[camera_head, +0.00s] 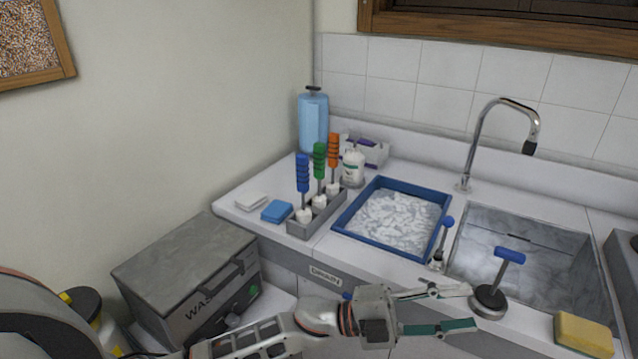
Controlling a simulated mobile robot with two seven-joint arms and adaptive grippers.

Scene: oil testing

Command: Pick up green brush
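The green brush (319,160) stands upright in a grey rack (325,213) on the counter, between a blue-handled brush (302,172) and an orange-handled brush (333,150). Its green handle is up and its white lower end sits in the rack. My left gripper (472,307) is in front of the counter's front edge, low and to the right of the rack. Its two fingers point right and are spread apart, with nothing seen between them. It is well away from the green brush. My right gripper is not in view.
A blue tray (378,246) of whitish contents lies right of the rack. A sink (530,245), faucet (500,105) and blue-handled tools (507,256) are farther right. A blue sponge (277,211) lies left of the rack. A white bottle (353,168) stands behind it.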

